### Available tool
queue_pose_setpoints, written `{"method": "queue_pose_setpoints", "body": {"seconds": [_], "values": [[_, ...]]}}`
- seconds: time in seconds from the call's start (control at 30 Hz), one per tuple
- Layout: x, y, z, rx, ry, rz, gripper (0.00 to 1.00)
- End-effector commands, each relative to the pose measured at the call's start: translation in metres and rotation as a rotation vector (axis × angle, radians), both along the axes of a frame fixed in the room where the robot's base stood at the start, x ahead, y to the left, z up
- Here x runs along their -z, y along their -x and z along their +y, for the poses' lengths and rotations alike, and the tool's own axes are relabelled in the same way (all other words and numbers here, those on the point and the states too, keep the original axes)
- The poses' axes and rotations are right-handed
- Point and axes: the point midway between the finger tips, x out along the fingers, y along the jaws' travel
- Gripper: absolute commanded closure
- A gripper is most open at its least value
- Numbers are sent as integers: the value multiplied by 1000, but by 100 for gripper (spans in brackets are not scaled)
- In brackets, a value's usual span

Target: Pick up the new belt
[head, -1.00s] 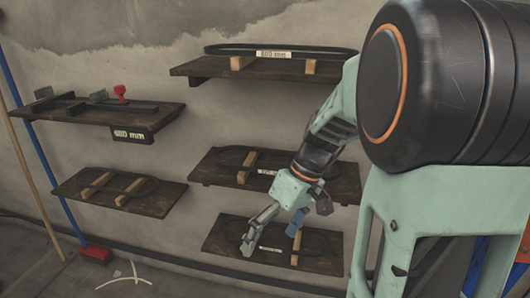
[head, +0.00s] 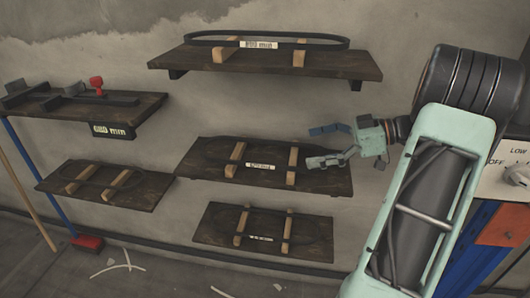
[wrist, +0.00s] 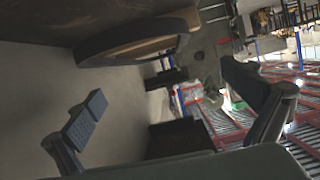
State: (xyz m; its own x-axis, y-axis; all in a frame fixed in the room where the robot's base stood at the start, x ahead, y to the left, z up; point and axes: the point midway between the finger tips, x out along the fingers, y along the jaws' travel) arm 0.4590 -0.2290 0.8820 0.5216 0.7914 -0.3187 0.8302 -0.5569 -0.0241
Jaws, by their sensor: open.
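Black belts lie on wooden blocks on wall shelves: a top belt (head: 340,42), a middle belt with a white label (head: 260,165), a bottom belt (head: 318,232) and a left one. The top label is blurred, and I cannot tell which belt is the new one. My gripper (head: 327,146) is open and empty near the right end of the middle shelf (head: 335,183), fingers pointing left. In the wrist view, the open fingers (wrist: 167,97) show apart, with a belt-like dark band (wrist: 135,37) beyond them at the top.
The top shelf (head: 360,68) is above my gripper and the bottom shelf (head: 215,232) below. The left shelf (head: 140,108) bears a red-knobbed tool and a "680 mm" sign (head: 112,131). A control panel (head: 505,180) stands at the right.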

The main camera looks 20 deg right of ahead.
Motion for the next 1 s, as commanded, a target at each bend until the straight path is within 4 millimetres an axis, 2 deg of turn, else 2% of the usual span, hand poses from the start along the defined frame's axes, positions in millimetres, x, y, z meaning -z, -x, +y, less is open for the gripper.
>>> {"method": "queue_pose_setpoints", "body": {"seconds": [0.1,0.2,0.5,0.73,1.0], "values": [[5,-5,-7,3,-7,-29,0],[9,-9,-4,3,-9,-37,0],[22,-32,31,0,-8,-34,0],[26,-44,45,1,-8,-35,0],[35,-67,73,2,-8,-34,0]]}}
